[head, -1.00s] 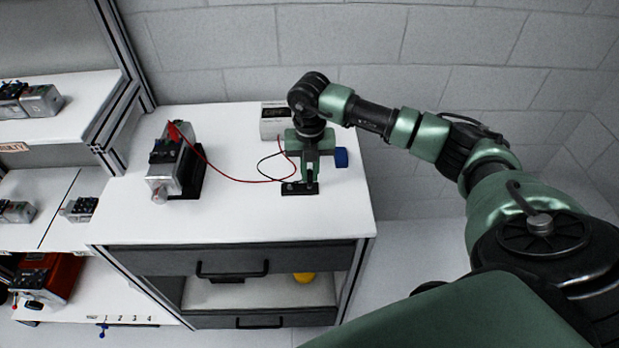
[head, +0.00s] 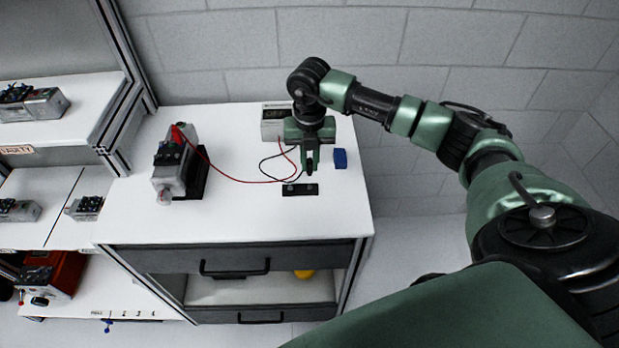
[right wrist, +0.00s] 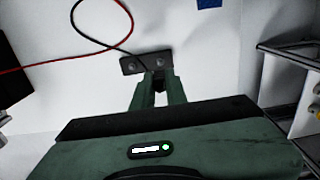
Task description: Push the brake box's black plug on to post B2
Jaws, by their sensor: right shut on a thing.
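My right gripper (head: 310,170) is shut on the black plug and holds it above the bench, just behind the small black plate. In the right wrist view the plug (right wrist: 158,84) is a dark shape between the fingertips, partly hidden by them. A thin black wire (head: 262,165) runs from it towards the brake box (head: 275,120) at the back. The motor unit (head: 180,168) stands at the left of the bench with a dark terminal block (head: 168,153) on it. A red plug (head: 178,133) is at its back end. Post B2 is too small to tell apart. My left gripper is out of view.
The black plate (head: 300,189) lies near the bench front; two round spots on it show in the wrist view. A blue block (head: 340,158) stands to its right. A red wire (head: 245,181) loops across the bench between the motor unit and the box. Shelves stand left.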

